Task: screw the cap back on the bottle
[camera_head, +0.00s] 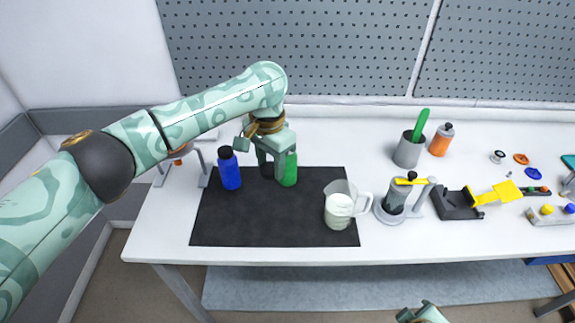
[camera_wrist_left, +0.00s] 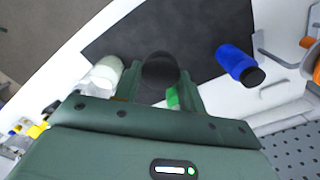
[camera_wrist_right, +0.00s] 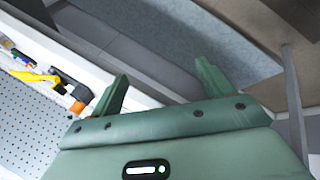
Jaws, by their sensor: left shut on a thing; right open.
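My left gripper (camera_head: 272,165) points down over the black mat, its fingers shut on a black cap (camera_head: 267,171). The cap shows round and dark between the fingertips in the left wrist view (camera_wrist_left: 160,70). A green bottle (camera_head: 290,172) stands on the mat close beside the cap, its upper part hidden by the gripper; a bit of its green shows in the left wrist view (camera_wrist_left: 172,97). I cannot tell whether the cap touches it. My right gripper (camera_wrist_right: 160,85) is open and empty, low in front of the table; part of it shows in the head view (camera_head: 425,313).
A blue bottle (camera_head: 230,170) with a black top stands left on the black mat (camera_head: 270,225). A jug (camera_head: 340,205) with whitish contents stands at the mat's right. Further right are a grey cup (camera_head: 408,150), an orange bottle (camera_head: 440,140) and a press-like device (camera_head: 398,198). The mat's front is clear.

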